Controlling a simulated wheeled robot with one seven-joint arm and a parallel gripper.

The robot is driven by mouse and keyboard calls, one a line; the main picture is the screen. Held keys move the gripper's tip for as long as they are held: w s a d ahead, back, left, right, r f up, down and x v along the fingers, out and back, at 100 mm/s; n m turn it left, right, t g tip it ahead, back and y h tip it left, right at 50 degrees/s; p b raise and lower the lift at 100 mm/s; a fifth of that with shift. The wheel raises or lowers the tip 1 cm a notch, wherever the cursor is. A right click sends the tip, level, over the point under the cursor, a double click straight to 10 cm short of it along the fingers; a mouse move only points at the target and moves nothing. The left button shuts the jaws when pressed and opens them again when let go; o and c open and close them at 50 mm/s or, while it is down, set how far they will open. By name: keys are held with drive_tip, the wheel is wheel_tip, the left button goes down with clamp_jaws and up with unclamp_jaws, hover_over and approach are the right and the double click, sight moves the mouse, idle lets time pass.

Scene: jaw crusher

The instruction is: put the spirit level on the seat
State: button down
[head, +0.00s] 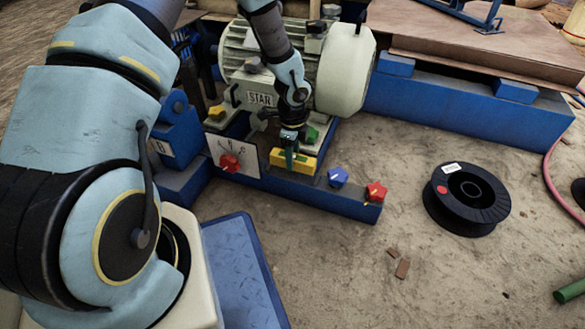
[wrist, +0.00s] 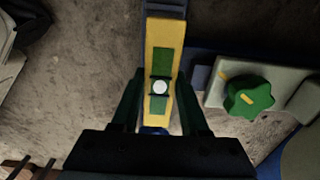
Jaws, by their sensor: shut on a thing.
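The spirit level (head: 303,164) is a small yellow bar with green on it, low over the blue base beam in front of the motor. In the wrist view the spirit level (wrist: 164,35) runs lengthwise between the fingers, with a green window and a white round spot. My gripper (head: 289,157) reaches down from above and is shut on the level; its dark fingers (wrist: 160,78) flank the bar. A grey block shows at the bar's far end in the wrist view. I cannot tell which surface is the seat, or whether the level touches anything beneath.
A green star knob (wrist: 250,97) is right of the level in the wrist view. A red knob (head: 230,162), a blue knob (head: 338,177) and another red knob (head: 376,191) stand nearby. The cream motor (head: 343,75) is behind. A black spool (head: 467,199) lies on the ground right.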

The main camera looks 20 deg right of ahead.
wheel_tip(320, 180, down, 3)
drive_tip(key=shift+f+b, duration=0.15)
drive_tip(key=shift+b, duration=0.45)
drive_tip(key=shift+c, duration=2.1)
unclamp_jaws()
